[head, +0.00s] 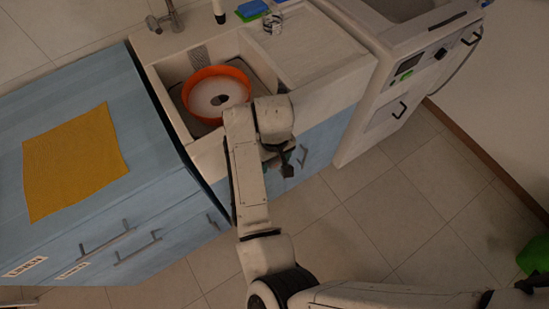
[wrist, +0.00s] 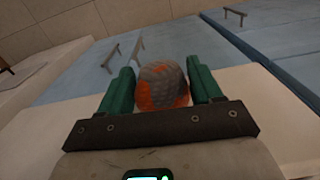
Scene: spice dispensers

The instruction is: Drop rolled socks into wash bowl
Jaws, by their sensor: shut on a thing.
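A rolled pair of socks (wrist: 161,88), grey with orange patches, sits between the green fingers of my gripper (wrist: 159,72) in the wrist view. The fingers are shut on it from both sides. In the head view my gripper (head: 285,162) is small and dark, in front of the sink cabinet; the socks are hard to make out there. The orange wash bowl (head: 241,69) stands in the sink at the upper middle, up and left of my gripper. A small dark grey patch shows inside the bowl; I cannot tell what it is. My arm covers the area just in front of the bowl.
The white sink (head: 319,61) has a tap (head: 172,19) at its back left. A blue sponge (head: 252,8) and a glass (head: 272,23) stand behind it. A yellow cloth (head: 72,160) lies on the blue counter at left.

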